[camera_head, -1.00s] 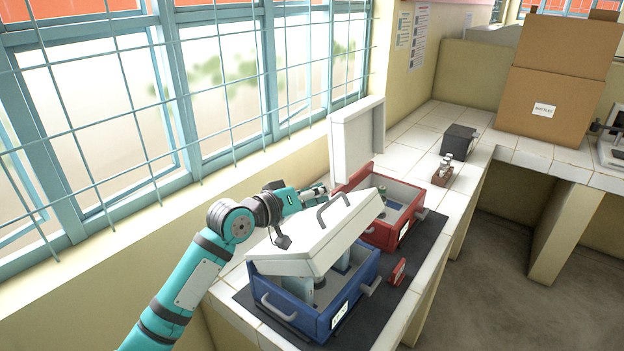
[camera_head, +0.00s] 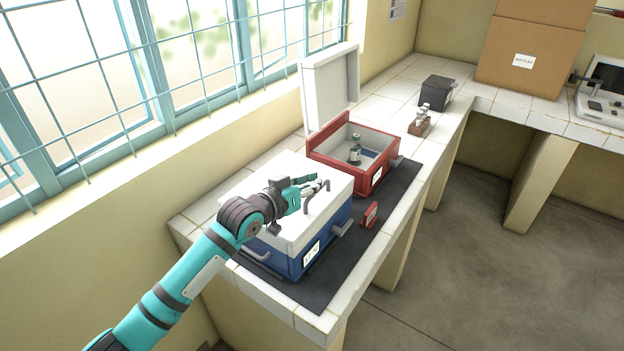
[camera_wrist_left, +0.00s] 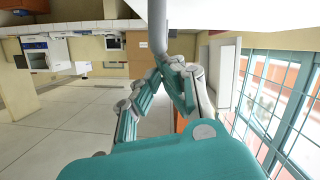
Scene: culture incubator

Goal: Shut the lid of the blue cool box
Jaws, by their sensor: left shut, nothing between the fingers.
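The blue cool box (camera_head: 334,232) stands on a dark mat on the tiled counter. Its white lid (camera_head: 270,181) lies flat over the box, and no gap shows along the side I can see. A grey handle (camera_head: 316,194) stands on the lid. My left gripper (camera_head: 322,185) is shut and empty, over the lid close to the handle; whether it touches the lid I cannot tell. In the left wrist view the fingers (camera_wrist_left: 166,66) meet near a grey bar. My arm hides part of the lid and the box's left side. My right gripper is not in view.
A red cool box (camera_head: 378,178) with its white lid (camera_head: 330,88) raised stands just behind, holding a bottle (camera_head: 355,150). A small red sign (camera_head: 370,214) stands on the mat (camera_head: 392,205). A black box (camera_head: 436,92) and a cardboard box (camera_head: 528,60) stand farther back.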

